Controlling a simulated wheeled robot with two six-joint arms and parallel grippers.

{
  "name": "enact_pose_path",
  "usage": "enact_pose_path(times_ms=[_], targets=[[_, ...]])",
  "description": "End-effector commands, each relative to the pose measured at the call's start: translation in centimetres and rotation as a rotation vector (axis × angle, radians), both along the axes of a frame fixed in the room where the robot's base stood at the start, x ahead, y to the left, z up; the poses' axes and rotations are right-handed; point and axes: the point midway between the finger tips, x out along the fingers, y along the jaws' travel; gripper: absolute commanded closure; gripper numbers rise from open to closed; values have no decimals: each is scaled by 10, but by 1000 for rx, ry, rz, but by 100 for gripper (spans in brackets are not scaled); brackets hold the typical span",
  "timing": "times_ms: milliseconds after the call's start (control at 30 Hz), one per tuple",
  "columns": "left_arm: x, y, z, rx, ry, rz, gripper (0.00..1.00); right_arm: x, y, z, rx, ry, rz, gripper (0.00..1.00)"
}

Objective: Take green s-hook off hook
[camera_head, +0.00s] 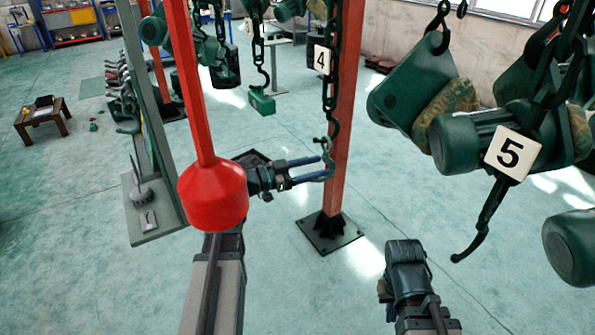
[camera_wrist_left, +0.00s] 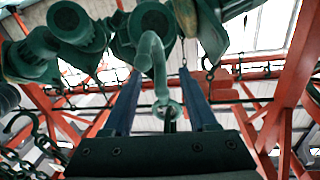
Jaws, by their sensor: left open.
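The green s-hook (camera_head: 327,160) hangs at the lower end of the dark chain (camera_head: 331,100) beside the number 4 tag. My left gripper (camera_head: 322,167) is open, with its two blue fingers reaching to the s-hook from the left. In the left wrist view the s-hook (camera_wrist_left: 152,62) stands between the two open fingers (camera_wrist_left: 163,90), with gaps at both sides. Its exact contact with the chain's hook is too small to tell. My right gripper (camera_head: 405,255) is low in the head view, away from the s-hook; its fingers cannot be made out.
A red post (camera_head: 345,120) stands right behind the s-hook. A green hoist with a number 5 tag (camera_head: 511,154) and a dangling hook (camera_head: 470,247) hangs at right. A green block (camera_head: 262,101) hangs on another chain.

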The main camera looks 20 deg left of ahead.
Motion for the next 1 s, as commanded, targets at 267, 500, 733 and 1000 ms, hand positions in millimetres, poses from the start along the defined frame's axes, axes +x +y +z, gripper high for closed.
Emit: enact_pose_path(times_ms=[267,500,733,1000], targets=[[24,-25,0,0,0,-1,42,0,0,0,0,0,0,100],[28,-31,0,0,0,0,42,0,0,0,0,0,0,100],[28,-31,0,0,0,0,44,0,0,0,0,0,0,100],[28,-31,0,0,0,0,92,0,0,0,0,0,0,100]])
